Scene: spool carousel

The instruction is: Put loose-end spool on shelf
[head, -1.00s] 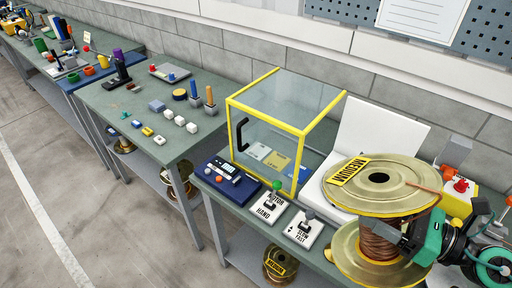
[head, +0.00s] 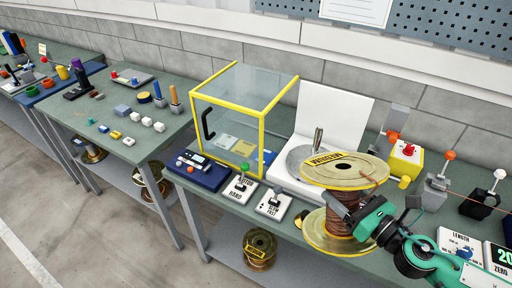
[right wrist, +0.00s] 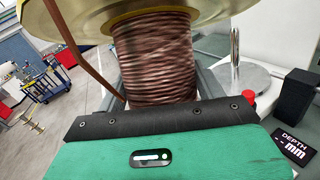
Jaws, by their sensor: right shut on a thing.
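A large spool (head: 345,172) with gold flanges, brown wire and a yellow label stands out at the right of the head view, in front of the white machine. My right gripper (head: 352,212) is shut on its wound middle, between the flanges. In the right wrist view the wire winding (right wrist: 155,60) fills the space above the green gripper body, and a loose strand (right wrist: 75,45) hangs at its left. The spool's underside is hidden, so I cannot tell whether it touches the bench. A lower shelf (head: 225,243) runs under this bench. My left gripper is not in view.
The machine has a grey disc with an upright pin (head: 318,140). A yellow-framed clear box (head: 262,118), two lever switches and a red-button yellow box (head: 404,160) surround it. Another spool (head: 259,248) sits on the lower shelf. Small levers and displays stand at right.

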